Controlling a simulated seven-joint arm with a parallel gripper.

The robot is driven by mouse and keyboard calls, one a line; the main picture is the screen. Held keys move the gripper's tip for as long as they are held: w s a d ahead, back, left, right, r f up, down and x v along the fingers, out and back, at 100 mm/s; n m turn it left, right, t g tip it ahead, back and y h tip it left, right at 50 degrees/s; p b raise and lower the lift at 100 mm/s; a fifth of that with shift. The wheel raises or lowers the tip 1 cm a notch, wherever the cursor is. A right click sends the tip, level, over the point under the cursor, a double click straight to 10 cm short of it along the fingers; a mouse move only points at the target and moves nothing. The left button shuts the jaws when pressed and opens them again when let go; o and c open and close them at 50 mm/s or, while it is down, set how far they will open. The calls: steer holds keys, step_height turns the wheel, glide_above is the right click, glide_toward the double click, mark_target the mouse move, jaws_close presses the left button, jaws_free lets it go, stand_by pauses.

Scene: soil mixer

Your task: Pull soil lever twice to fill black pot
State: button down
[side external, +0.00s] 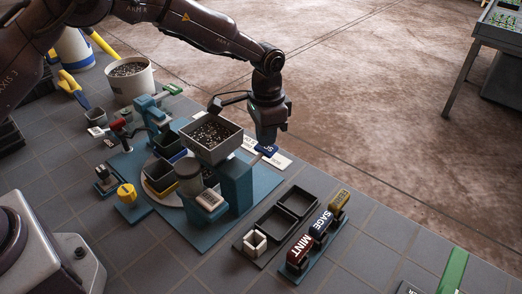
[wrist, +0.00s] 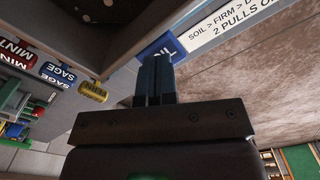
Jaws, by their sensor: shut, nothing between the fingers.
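My gripper (side external: 266,146) points down at the right side of the soil hopper and is shut and empty. In the wrist view its closed fingers (wrist: 154,90) reach the blue soil lever plate (wrist: 160,47), which is partly lettered. That blue plate (side external: 267,152) also shows at the fingertips in the side view; I cannot tell if they touch. The grey square hopper (side external: 229,147) holds dark speckled soil. Dark pots (side external: 158,184) with coloured edges stand on the round turntable below it. I cannot tell which one is the black pot, and the hopper hides part of the turntable.
A white instruction strip (wrist: 236,24) lies beside the lever plate. Black trays (side external: 264,231) and the seed label rack, with MINT (side external: 299,255) and SAGE, stand front right. A white soil bucket (side external: 130,82) is at the back left. The table edge is close on the right.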

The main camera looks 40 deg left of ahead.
mark_target(266, 148)
steer(key=shift+f, duration=1.75)
steer(key=shift+r, duration=2.5)
steer(key=shift+r, duration=0.1)
steer(key=shift+r, duration=2.4)
